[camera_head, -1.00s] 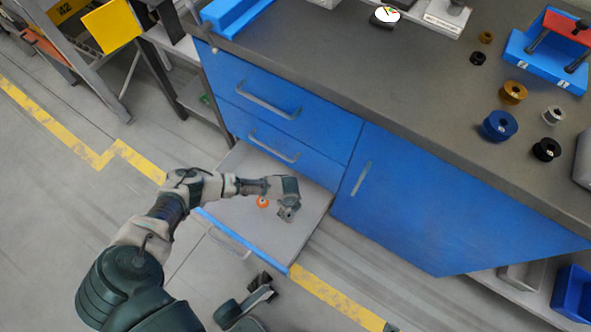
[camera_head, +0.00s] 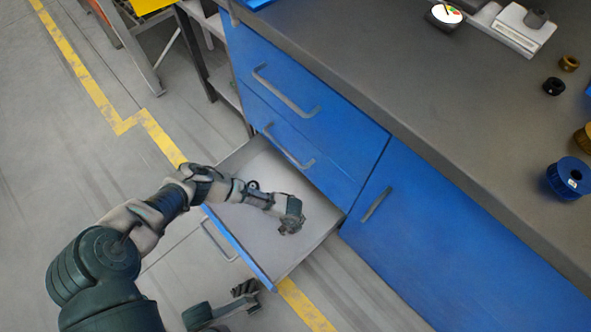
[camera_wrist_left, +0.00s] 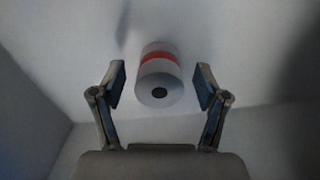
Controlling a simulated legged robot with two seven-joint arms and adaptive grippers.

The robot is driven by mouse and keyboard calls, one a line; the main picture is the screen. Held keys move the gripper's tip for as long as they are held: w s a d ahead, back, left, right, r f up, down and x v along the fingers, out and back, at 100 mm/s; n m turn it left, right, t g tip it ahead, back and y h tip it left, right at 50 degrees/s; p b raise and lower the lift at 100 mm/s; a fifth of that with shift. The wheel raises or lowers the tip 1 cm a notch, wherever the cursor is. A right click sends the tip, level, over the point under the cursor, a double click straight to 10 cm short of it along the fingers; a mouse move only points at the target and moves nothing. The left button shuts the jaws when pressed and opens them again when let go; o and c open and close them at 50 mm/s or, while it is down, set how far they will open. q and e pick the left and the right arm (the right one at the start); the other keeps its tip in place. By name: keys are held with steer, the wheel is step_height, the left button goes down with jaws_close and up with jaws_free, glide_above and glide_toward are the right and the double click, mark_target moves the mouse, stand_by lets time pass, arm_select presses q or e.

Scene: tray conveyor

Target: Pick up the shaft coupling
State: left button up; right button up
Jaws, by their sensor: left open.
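The shaft coupling (camera_wrist_left: 158,80) shows in the left wrist view as a pale grey cylinder with a red band and a dark bore facing the camera. It lies in the open drawer (camera_head: 258,165). My left gripper (camera_wrist_left: 161,84) is open, with one finger on each side of the coupling and a visible gap on both sides. In the head view my left gripper (camera_head: 291,226) is low inside the drawer, and the coupling is hidden behind it and the wrist.
The drawer has a blue front (camera_head: 238,250) and belongs to a blue cabinet (camera_head: 300,120) with closed drawers above. A grey worktop (camera_head: 440,120) overhangs at right, bearing a blue pulley (camera_head: 568,178) and a dial gauge (camera_head: 444,15). The drawer floor looks otherwise clear.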

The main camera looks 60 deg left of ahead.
arm_select(q)
steer(key=c, duration=1.4)
